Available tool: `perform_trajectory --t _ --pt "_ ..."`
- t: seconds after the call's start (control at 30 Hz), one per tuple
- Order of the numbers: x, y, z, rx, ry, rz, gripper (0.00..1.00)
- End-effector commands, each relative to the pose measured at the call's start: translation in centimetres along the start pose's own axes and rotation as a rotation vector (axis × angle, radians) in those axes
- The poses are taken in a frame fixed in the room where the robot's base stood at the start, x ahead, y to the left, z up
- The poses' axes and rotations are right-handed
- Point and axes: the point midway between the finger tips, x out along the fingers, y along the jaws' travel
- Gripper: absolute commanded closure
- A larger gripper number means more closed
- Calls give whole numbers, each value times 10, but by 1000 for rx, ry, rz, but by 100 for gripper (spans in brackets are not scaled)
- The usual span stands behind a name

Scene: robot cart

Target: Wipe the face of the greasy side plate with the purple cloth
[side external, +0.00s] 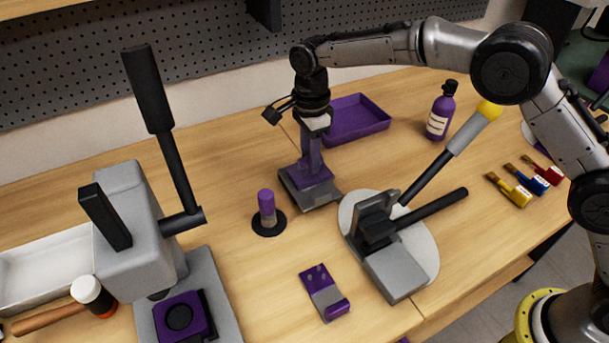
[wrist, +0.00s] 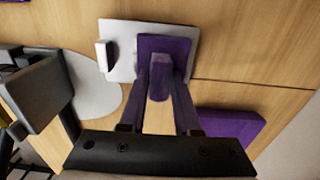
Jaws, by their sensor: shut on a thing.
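The side plate (side external: 322,200) is a flat grey square lying on the table below my gripper, and it also shows in the wrist view (wrist: 124,36). The purple cloth (side external: 311,177) is a folded pad over the plate's face; in the wrist view (wrist: 180,44) it covers part of the plate and seems to touch it. My gripper (side external: 312,155) points down, with its purple fingers shut on a raised purple part of the cloth. Its fingertips also show in the wrist view (wrist: 162,72). The plate's surface under the cloth is hidden, and I cannot make out grease.
A black-handled lever tool (side external: 395,270) on a white round disc (side external: 428,235) stands close on the right. A purple-capped stick on a black base (side external: 268,222) stands left. A purple tray (side external: 360,125) and bottle (side external: 440,112) are behind. A purple-grey bracket (side external: 325,293) lies in front.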

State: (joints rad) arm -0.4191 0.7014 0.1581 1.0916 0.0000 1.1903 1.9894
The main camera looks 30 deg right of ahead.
Motion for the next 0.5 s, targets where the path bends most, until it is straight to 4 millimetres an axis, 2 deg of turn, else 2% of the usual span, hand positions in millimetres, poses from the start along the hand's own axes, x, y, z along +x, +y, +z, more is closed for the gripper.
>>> perform_trajectory --t 0.3,0.5 --pt "0 0 -20 1 1 2 100" --pt "1 0 -20 0 1 1 100"
